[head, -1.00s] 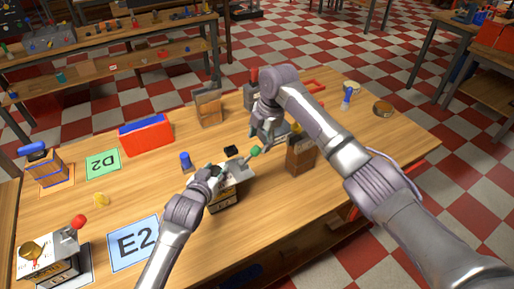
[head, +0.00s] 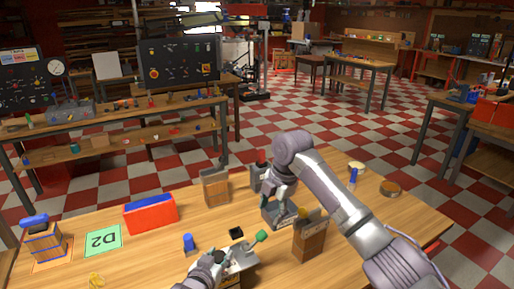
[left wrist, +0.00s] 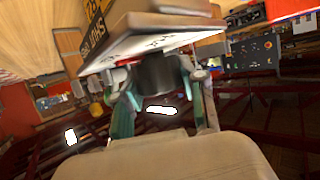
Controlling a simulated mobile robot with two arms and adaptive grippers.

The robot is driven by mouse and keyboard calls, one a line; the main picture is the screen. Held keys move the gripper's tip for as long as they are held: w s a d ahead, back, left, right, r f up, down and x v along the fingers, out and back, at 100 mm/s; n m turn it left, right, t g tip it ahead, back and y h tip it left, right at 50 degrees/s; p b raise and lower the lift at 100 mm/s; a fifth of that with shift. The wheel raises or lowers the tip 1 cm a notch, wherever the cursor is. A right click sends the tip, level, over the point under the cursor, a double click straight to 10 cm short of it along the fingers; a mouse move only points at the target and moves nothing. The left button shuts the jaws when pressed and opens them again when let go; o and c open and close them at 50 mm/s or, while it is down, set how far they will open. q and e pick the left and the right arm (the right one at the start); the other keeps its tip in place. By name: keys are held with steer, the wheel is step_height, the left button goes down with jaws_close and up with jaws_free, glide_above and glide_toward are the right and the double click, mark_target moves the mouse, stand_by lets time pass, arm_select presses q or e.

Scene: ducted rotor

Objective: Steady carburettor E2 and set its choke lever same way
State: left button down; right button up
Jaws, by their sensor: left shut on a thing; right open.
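A carburettor (head: 238,272) with a pale grey top and a green-knobbed choke lever (head: 261,236) stands at the front edge of the head view, partly cut off. My left gripper (head: 217,258) is shut on its left side. In the left wrist view, the fingers (left wrist: 160,85) close around a dark round part under the carburettor's pale plate (left wrist: 150,45). The lever points up and to the right. My right gripper (head: 281,197) is open, behind and to the right of the lever and apart from it, over a grey block. No E2 label shows now.
A wooden box (head: 310,238) stands to the right, a red bin (head: 150,213) and D2 card (head: 103,240) to the left. Bare tabletop lies between them.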

arm_select(q)
steer(key=c, duration=0.6)
jaws_free()
